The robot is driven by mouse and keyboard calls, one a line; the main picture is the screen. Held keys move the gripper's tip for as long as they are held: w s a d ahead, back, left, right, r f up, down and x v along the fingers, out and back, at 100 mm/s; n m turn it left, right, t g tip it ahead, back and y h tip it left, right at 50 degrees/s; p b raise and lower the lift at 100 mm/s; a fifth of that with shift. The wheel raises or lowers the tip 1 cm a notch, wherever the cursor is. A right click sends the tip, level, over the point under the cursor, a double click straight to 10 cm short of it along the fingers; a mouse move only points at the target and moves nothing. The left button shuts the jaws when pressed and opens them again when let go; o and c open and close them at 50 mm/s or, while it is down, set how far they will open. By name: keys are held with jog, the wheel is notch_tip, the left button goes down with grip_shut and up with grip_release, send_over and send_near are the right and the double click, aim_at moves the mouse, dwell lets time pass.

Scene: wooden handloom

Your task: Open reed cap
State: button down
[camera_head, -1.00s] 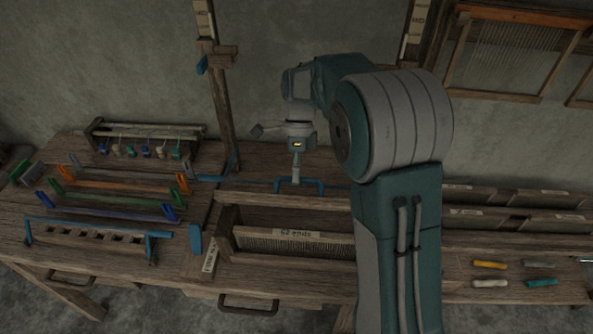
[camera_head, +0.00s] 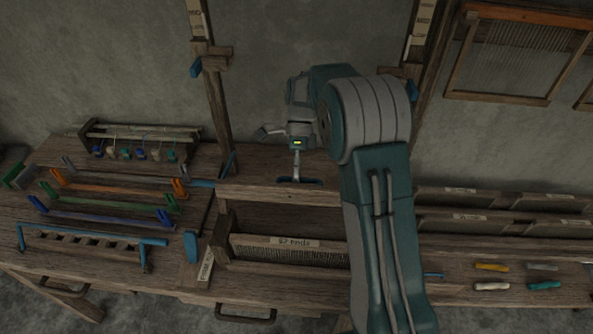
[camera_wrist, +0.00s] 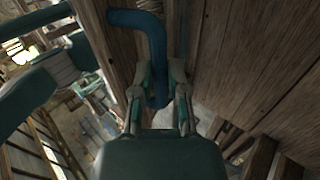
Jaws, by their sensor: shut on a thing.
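The reed cap (camera_head: 255,193) is a long wooden bar above the reed (camera_head: 325,252), with a dark gap between them. A blue bar handle (camera_head: 315,181) is on the cap. My gripper (camera_head: 297,179) points down and is shut on this handle. In the wrist view the bent blue handle (camera_wrist: 152,50) runs down between the two fingers of my gripper (camera_wrist: 162,98), beside wooden boards. My arm hides the right end of the cap and of the reed.
A wooden post (camera_head: 220,115) stands just left of my gripper. Coloured-ended bars (camera_head: 110,188) lie on the left table, with a small rack (camera_head: 140,140) behind them. Several coloured handles (camera_head: 490,267) lie at the right. Wooden trays (camera_head: 490,200) are behind these.

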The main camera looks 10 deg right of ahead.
jog(key=shift+w+d+f, duration=0.1)
jog(key=shift+w+f, duration=0.1)
jog(key=shift+f, duration=0.3)
jog(key=c, duration=0.6)
grip_release()
jog(key=shift+w, duration=0.1)
jog(key=shift+c, duration=0.2)
jog(key=shift+w, duration=0.1)
jog(key=v, duration=0.7)
jog(key=shift+w, duration=0.2)
jog(key=shift+r, duration=0.1)
